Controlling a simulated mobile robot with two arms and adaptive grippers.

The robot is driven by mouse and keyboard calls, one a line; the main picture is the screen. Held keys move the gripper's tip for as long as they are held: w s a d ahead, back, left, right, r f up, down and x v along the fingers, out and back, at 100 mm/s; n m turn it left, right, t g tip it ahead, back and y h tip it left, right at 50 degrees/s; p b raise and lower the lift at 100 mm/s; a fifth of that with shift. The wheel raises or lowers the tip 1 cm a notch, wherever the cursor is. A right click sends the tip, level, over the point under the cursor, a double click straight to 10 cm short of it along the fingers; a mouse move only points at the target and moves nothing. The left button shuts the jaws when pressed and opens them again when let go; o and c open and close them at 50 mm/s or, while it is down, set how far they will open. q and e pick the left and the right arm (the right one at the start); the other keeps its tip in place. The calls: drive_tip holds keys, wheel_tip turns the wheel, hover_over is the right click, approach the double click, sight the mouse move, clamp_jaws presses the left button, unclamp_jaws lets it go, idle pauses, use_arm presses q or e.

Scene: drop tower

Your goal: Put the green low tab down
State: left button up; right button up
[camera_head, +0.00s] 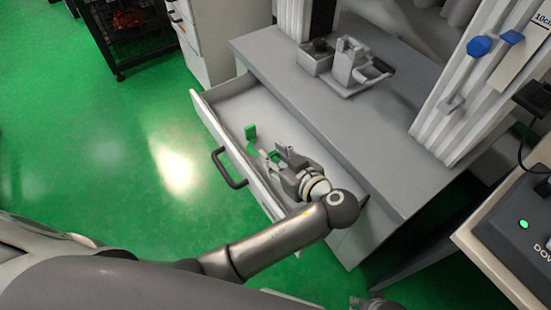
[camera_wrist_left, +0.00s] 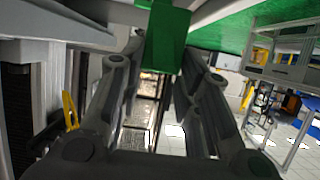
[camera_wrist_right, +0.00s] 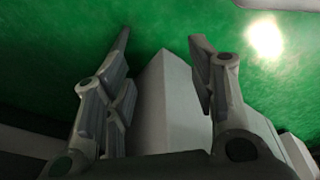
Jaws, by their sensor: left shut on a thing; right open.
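The green low tab (camera_wrist_left: 167,40) is between the fingertips of my left gripper (camera_head: 271,154), which is shut on it. In the head view, an upright green plate (camera_head: 250,132) shows just beyond the fingertips, with more green beside the fingers. I cannot tell whether these are all one piece. The left gripper is inside the open drawer (camera_head: 228,98), over its pale floor; whether the tab touches that floor is unclear. My right gripper (camera_wrist_right: 160,65) is open and empty, with green floor beyond it.
The drawer has a dark handle (camera_head: 229,168) on its front. The grey worktop (camera_head: 330,110) above it carries a grey fixture (camera_head: 355,68). A white column with blue knobs (camera_head: 480,46) stands at the right, near a control box (camera_head: 515,215) with a green light.

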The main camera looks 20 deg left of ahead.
sight(277, 152)
use_arm(q)
drive_tip(key=w+f, duration=0.1)
drive_tip(key=w+a+f+b, duration=0.1)
drive_tip(key=w+f, duration=0.3)
drive_tip(key=shift+w+a+f, duration=0.15)
drive_tip(key=shift+a, duration=0.1)
drive_tip(key=shift+w+a+f+b, duration=0.1)
drive_tip(key=shift+w+f+b, duration=0.35)
drive_tip(key=shift+f, duration=0.2)
wheel_tip(277, 152, down, 2)
drive_tip(key=shift+w+f, duration=0.15)
drive_tip(key=shift+f+b, duration=0.3)
drive_tip(key=shift+f, duration=0.15)
use_arm(e)
wheel_tip(277, 152, up, 10)
drive_tip(key=w, duration=0.2)
drive_tip(key=shift+f+t, duration=0.25)
drive_tip(key=shift+t, duration=0.05)
use_arm(q)
drive_tip(key=o, duration=0.8)
use_arm(e)
drive_tip(key=shift+w+r, duration=0.1)
drive_tip(key=shift+r, duration=0.15)
use_arm(q)
drive_tip(key=shift+o, duration=0.2)
